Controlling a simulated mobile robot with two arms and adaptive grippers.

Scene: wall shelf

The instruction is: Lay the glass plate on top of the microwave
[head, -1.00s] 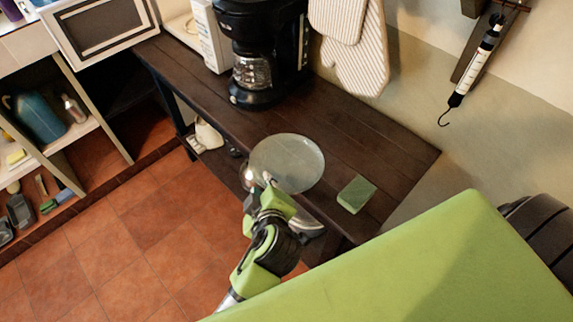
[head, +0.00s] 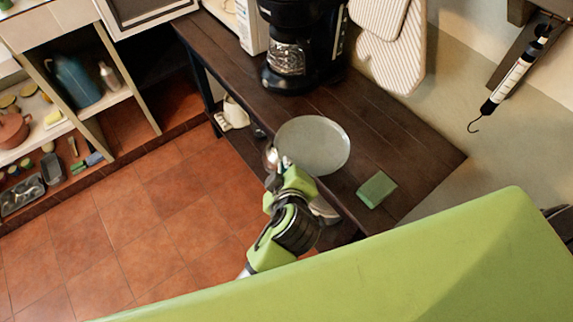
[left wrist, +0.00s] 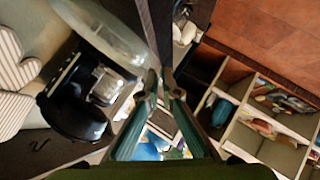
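The round, clear glass plate (head: 312,146) is tilted in the head view, over the front edge of the dark wooden table. My left gripper (head: 284,164) is shut on its near-left rim. In the left wrist view the plate (left wrist: 104,32) reaches up and left from the fingertips (left wrist: 160,84). A white box with a dark front panel, which looks like the microwave (head: 150,12), is at the top left of the head view. Its top is cut off by the picture edge. My right gripper is not in view.
A black coffee maker (head: 298,50) stands on the table (head: 400,135) beside a white carton (head: 250,25). A green sponge (head: 376,189) lies near the table's front edge. Open shelves (head: 85,100) with kitchenware stand at left. The tiled floor (head: 130,215) between is clear.

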